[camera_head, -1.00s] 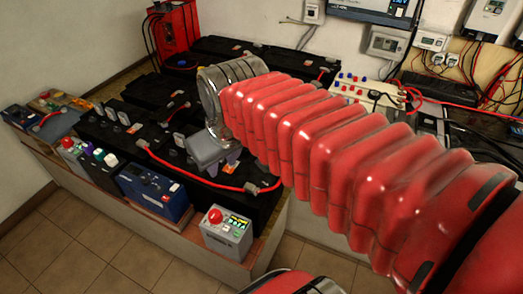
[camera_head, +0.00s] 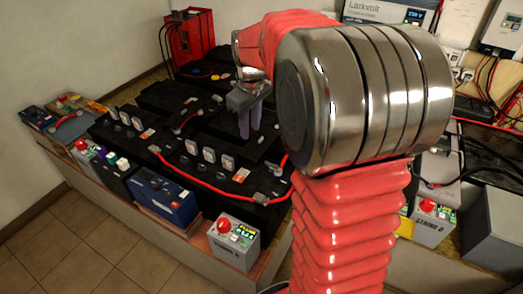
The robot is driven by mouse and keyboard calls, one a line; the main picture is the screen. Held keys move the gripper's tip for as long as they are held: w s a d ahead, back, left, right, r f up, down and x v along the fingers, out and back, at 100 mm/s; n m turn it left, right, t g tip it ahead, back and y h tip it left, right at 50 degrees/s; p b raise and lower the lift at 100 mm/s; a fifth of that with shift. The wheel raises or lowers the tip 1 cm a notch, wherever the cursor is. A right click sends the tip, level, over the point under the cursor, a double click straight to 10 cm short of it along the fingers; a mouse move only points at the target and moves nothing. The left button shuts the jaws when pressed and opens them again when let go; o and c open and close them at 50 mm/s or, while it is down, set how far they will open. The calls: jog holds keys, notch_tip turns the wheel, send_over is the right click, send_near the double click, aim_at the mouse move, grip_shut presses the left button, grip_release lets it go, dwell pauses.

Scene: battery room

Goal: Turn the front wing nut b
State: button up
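My gripper (camera_head: 250,122) points down over the black batteries right of the middle of the bench. Its two grey-purple fingers show a narrow gap with nothing seen between them. In front of it, a red cable (camera_head: 205,187) runs along the front black battery (camera_head: 180,170) between grey terminal clamps, one at its left end (camera_head: 155,150) and one at its right end (camera_head: 261,198). Another grey clamp (camera_head: 274,170) sits further back, close to my arm. Wing nuts are too small to make out, and I cannot tell which is the front wing nut b. My arm hides the bench to the right.
Upright pale tabs (camera_head: 208,154) stand on the front battery. A grey box with a red button (camera_head: 233,240) and a blue battery (camera_head: 160,193) stand along the front edge. A red unit (camera_head: 190,40) stands at the back left. Tiled floor (camera_head: 90,250) is clear in front.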

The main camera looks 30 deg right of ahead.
jog(key=w+d+f+n+g, duration=0.1)
jog(key=w+d+f, duration=0.3)
jog(key=d+f, duration=0.25)
jog(key=n, duration=0.1)
send_over(273, 168)
jog(key=w, duration=0.1)
notch_tip(273, 168, down, 6)
jog(key=shift+w+f+g+y, duration=0.2)
jog(key=shift+g+y, duration=0.1)
jog(key=shift+g, duration=0.1)
notch_tip(273, 168, down, 14)
jog(key=shift+r, duration=0.1)
jog(key=shift+c, duration=0.4)
jog(key=c, duration=0.6)
jog(key=shift+d, duration=0.15)
grip_shut()
